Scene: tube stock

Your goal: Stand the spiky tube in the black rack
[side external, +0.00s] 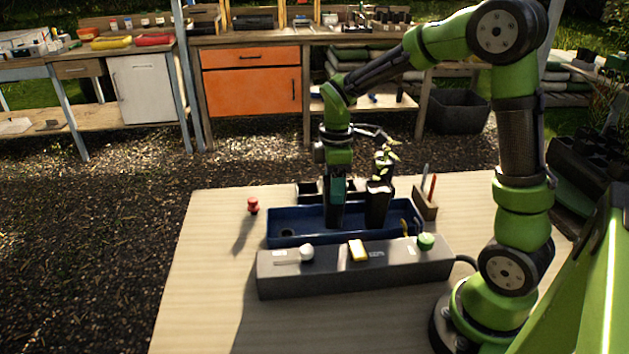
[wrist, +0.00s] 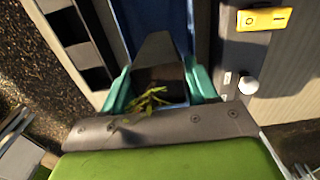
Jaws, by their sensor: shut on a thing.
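My gripper (wrist: 163,92) has its teal fingers closed on both sides of a dark tube (wrist: 158,52). Thin, pointed green leaves come out of this tube's mouth, so it looks like the spiky tube. In the side view the held tube (side external: 335,216) is upright, its lower end inside the blue tray (side external: 290,239). I cannot tell whether it touches the tray floor. The black rack (side external: 309,192) is just behind the tray, partly hidden by my gripper. It also shows at the upper left of the wrist view (wrist: 62,27), with empty-looking openings.
Another dark tube (side external: 377,206) with broad leaves stands in the tray, right of the held one. A grey control box (side external: 350,276) lies in front of the tray. A red knob-like object (side external: 253,205) is at left, a wooden block (side external: 426,207) at right.

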